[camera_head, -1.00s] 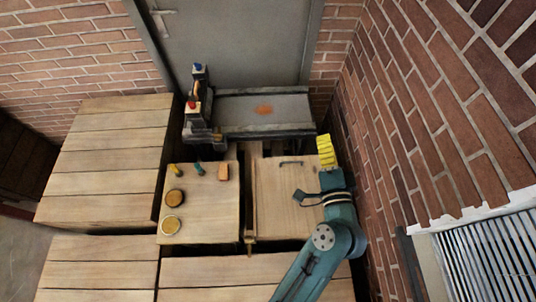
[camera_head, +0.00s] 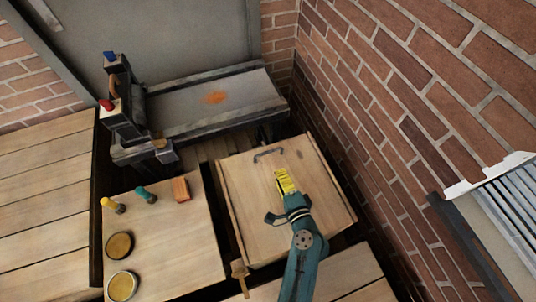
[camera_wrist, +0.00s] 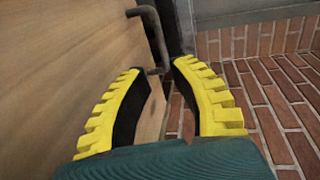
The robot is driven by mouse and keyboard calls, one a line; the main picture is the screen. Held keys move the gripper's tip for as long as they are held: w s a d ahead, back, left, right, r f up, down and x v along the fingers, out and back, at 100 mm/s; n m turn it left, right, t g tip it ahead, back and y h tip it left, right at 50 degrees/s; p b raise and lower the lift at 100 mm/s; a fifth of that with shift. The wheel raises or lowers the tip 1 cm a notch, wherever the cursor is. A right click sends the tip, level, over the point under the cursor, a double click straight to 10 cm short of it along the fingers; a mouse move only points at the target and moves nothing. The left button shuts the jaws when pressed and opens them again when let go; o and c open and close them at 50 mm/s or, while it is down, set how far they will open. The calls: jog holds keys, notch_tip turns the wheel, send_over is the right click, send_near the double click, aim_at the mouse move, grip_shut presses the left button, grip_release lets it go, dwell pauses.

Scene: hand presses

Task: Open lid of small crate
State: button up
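The small crate has a flat light wooden lid (camera_head: 245,205), which looks closed. A dark bar handle (camera_head: 268,154) is fixed near its far edge. My gripper (camera_head: 281,172) is over the lid, just on the near right side of the handle. In the wrist view, the lid (camera_wrist: 60,70) fills the left side and the handle (camera_wrist: 156,30) stands just beyond the fingertips. My yellow-padded gripper (camera_wrist: 158,68) is open, with a gap between its fingers and nothing held. The handle looks apart from the fingers.
A press bench (camera_head: 215,100) stands behind the crate. On the left, a wooden table (camera_head: 165,245) holds two round tins, an orange block (camera_head: 181,189) and two small handled tools. A brick wall (camera_head: 400,130) is close on the right. A wooden stick (camera_head: 239,275) is at the crate's near left corner.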

aim_at(268, 152)
jog(key=b+x, duration=0.4)
jog(key=x, duration=0.7)
jog(key=shift+w+a, duration=0.2)
grip_shut()
